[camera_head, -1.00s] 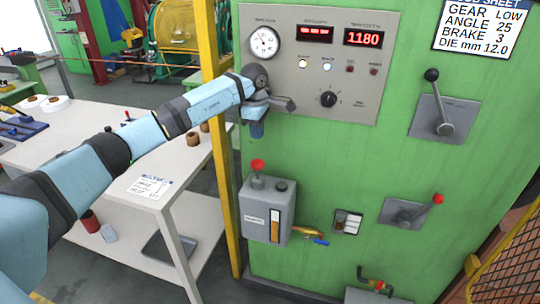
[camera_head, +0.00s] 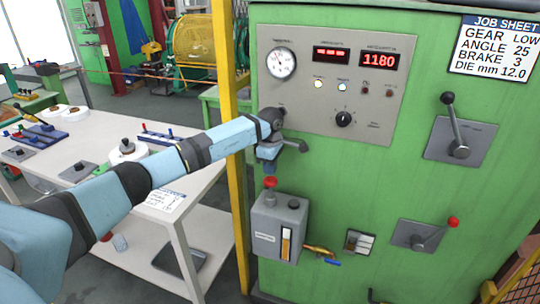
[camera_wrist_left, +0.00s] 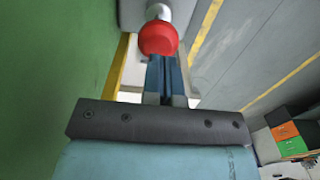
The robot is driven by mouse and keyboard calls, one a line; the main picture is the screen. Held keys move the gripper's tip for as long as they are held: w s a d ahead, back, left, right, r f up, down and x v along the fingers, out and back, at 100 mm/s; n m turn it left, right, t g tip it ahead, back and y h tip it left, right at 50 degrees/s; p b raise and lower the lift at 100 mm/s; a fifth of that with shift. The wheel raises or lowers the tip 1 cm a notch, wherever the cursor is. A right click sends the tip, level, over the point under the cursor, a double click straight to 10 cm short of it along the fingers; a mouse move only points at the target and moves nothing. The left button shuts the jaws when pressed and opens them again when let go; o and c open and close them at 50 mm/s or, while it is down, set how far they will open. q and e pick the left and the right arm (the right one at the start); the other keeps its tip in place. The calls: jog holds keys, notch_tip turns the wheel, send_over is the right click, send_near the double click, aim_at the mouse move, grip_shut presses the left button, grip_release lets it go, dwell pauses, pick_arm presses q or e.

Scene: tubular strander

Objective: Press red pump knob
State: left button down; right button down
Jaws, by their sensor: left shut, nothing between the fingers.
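The red pump knob (camera_head: 270,182) stands on top of a grey pump box (camera_head: 275,228) on the green machine's front. My left gripper (camera_head: 269,167) is shut and empty, pointing down just above the knob. In the left wrist view the red knob (camera_wrist_left: 158,38) shows just beyond the tips of the closed fingers (camera_wrist_left: 166,75). I cannot tell whether the fingertips touch the knob. My right gripper is in neither view.
A control panel (camera_head: 312,118) with a gauge and red displays is above right of the gripper. Two levers (camera_head: 455,135) (camera_head: 430,236) are farther right. A yellow post (camera_head: 232,140) stands left of the pump box, beside a white table (camera_head: 115,135).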

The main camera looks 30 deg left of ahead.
aim_at(270, 179)
pick_arm(q)
jog(key=shift+f, duration=1.05)
notch_tip(270, 179, down, 4)
jog(key=b, duration=0.2)
jog(key=shift+f+b, duration=0.2)
jog(key=shift+b, duration=0.15)
jog(key=shift+s, duration=0.1)
jog(key=shift+r, duration=0.15)
jog(key=shift+r+p, duration=0.3)
jog(key=shift+p, duration=0.15)
notch_tip(270, 179, up, 10)
jog(key=p, duration=0.5)
jog(key=shift+f, duration=0.1)
